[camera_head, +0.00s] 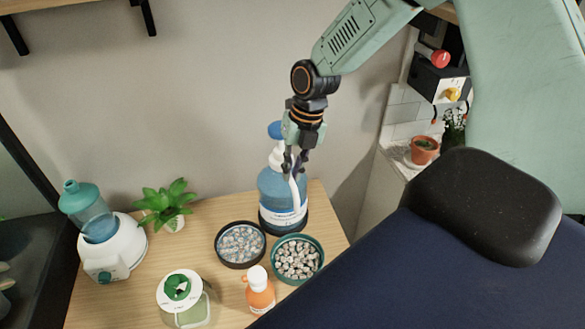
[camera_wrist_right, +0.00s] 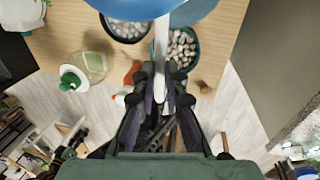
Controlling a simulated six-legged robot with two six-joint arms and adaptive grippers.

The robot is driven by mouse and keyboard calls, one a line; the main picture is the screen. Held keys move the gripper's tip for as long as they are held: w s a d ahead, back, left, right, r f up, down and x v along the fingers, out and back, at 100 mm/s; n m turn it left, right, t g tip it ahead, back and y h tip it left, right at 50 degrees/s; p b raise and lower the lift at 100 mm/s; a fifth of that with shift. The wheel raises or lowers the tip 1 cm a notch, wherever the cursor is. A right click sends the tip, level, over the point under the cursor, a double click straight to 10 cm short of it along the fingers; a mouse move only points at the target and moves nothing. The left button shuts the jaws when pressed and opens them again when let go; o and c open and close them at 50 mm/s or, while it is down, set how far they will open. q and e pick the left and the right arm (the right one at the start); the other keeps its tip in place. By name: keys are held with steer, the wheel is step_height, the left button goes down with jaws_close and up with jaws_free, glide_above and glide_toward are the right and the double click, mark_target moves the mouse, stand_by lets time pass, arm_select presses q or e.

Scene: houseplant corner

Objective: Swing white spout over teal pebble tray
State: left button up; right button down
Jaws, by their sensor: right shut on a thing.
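A large blue pump bottle (camera_head: 282,195) stands at the back right of the wooden table. Its white spout (camera_head: 297,190) points down toward the front; the spout also shows in the wrist view (camera_wrist_right: 161,45). My right gripper (camera_head: 293,165) is shut on the spout, with its fingers on both sides of it in the wrist view (camera_wrist_right: 160,90). The teal pebble tray (camera_head: 322,264) lies in front of the bottle, full of pale pebbles. In the wrist view, the spout passes along the left edge of the teal tray (camera_wrist_right: 197,48). My left gripper is out of view.
A dark pebble tray (camera_head: 240,267) sits just left of the teal one. An orange bottle (camera_head: 260,296) with a white top stands in front. A white-lidded jar (camera_head: 187,302), a small plant (camera_head: 166,203) and a white device with a teal tank (camera_head: 107,250) stand farther left.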

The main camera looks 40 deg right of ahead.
steer(key=c, duration=1.8)
jaws_free()
steer(key=shift+f, duration=0.15)
steer(key=o, duration=0.4)
steer(key=shift+w+d+f, duration=0.1)
steer(key=shift+w+d, duration=0.1)
steer(key=shift+w, duration=0.05)
steer(key=shift+s+a+r, duration=0.15)
steer(key=shift+s+r, duration=0.05)
steer(key=shift+r, duration=0.15)
steer(key=r, duration=0.3)
steer(key=d+r, duration=0.1)
steer(key=r, duration=0.3)
steer(key=d+r, duration=0.1)
steer(key=r, duration=0.3)
steer(key=shift+s+d+r, duration=0.1)
steer(key=shift+s+d, duration=0.05)
steer(key=shift+s, duration=0.2)
steer(key=shift+s, duration=0.15)
